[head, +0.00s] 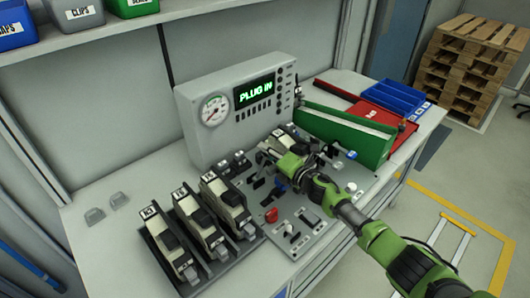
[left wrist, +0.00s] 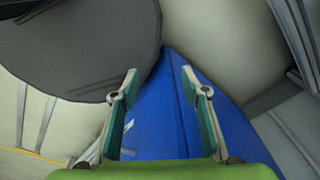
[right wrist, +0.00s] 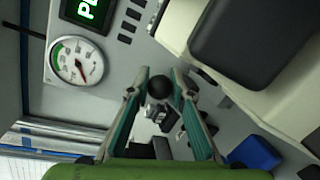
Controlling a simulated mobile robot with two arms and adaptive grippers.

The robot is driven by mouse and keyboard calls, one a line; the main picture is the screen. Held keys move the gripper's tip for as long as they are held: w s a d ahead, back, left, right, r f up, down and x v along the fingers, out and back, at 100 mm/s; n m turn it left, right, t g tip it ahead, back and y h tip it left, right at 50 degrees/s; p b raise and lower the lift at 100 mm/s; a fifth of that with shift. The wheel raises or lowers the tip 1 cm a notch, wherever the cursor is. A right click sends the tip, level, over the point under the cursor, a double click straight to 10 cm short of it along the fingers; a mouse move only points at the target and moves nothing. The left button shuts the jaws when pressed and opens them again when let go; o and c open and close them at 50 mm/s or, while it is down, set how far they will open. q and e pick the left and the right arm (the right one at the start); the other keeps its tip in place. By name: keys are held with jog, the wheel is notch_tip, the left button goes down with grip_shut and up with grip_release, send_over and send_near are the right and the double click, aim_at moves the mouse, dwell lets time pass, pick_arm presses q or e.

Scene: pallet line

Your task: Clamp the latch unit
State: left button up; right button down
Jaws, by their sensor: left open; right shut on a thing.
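My right gripper (head: 292,165) is over the fixture panel (head: 318,208), beside a beige and black latch unit (head: 281,141) seated at the panel's back. The arm hides part of that area. In the right wrist view, my right gripper (right wrist: 160,82) is shut on a black ball knob (right wrist: 158,88) between its fingertips. The latch unit (right wrist: 250,45) fills that view's upper right, apart from the fingers. Whether it is clamped cannot be told. My left gripper (left wrist: 160,82) is open and empty, and shows only in the left wrist view.
Several similar units (head: 227,200) stand in a rack at the left. The grey console (head: 205,138) behind has a gauge and a green "PLUG IN" display. A green bin (head: 345,138), red tray (head: 376,115) and blue bin (head: 401,96) stand at the right.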

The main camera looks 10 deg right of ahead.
jog(key=shift+f, duration=0.15)
jog(key=c, duration=1.8)
grip_release()
jog(key=shift+s+d, duration=0.1)
jog(key=v, duration=1.2)
